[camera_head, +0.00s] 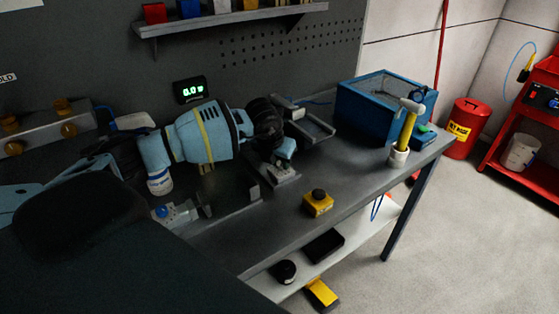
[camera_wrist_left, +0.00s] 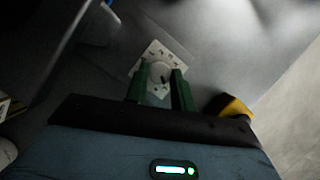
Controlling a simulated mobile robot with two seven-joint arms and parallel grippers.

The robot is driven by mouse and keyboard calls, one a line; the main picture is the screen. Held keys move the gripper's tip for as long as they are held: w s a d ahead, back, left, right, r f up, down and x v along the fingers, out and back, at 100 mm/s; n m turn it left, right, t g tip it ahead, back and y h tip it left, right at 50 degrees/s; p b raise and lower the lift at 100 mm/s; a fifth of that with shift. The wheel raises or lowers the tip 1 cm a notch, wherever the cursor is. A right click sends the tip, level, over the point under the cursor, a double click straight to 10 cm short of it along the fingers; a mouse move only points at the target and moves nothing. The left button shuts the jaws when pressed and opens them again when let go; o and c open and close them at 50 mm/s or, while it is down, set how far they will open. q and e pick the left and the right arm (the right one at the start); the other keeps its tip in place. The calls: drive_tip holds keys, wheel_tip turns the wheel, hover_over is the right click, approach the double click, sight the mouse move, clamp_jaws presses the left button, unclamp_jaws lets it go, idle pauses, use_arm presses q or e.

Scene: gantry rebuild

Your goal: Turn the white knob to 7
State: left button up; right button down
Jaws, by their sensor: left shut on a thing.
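The white knob (camera_wrist_left: 158,76) sits on a white square dial plate (camera_wrist_left: 153,50) with dark marks in the left wrist view. My left gripper (camera_wrist_left: 158,82) has its two green fingers on either side of the knob, shut on it. The marks are too small to read, and the pointer's setting cannot be told. In the head view my left gripper (camera_head: 283,158) reaches down over the bench, with the dial plate (camera_head: 282,178) under it. The knob itself is hidden there. My right gripper is not in view.
A small display (camera_head: 189,90) with green digits stands behind my arm. A yellow box with a black button (camera_head: 318,204) is right of the dial.

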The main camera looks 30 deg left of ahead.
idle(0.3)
use_arm(q)
drive_tip(key=o, duration=1)
drive_tip(key=shift+r, duration=0.1)
drive_tip(key=v, duration=0.7)
drive_tip(key=shift+r, duration=0.35)
drive_tip(key=shift+s+f, duration=0.1)
drive_tip(key=shift+s, duration=0.1)
